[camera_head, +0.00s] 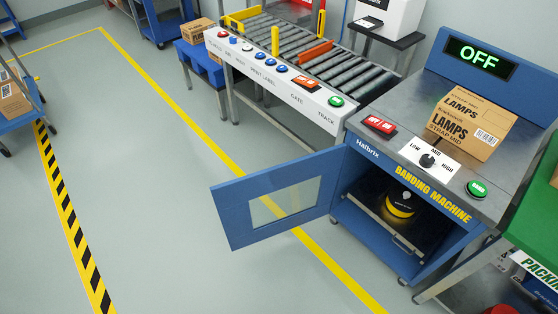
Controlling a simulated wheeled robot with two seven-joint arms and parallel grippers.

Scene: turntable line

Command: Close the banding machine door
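The blue banding machine (365,232) stands at the right. Its blue door (228,208), with a pale window, is swung wide open to the left, hinged at the left side of the machine's opening. Inside the open compartment is a yellow and black round part (400,204) on a dark shelf. A sign (480,58) on top reads OFF. The top panel has a red switch (379,125), a LOW-MID-HIGH dial (427,160) and a green button (477,188). Neither of my grippers shows in the view.
A cardboard LAMPS box (472,123) sits on the machine top. A roller conveyor (318,55) with a button panel (285,84) adjoins at the back left. A green packing table (536,205) is close on the right. The floor left of the door (150,190) is clear.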

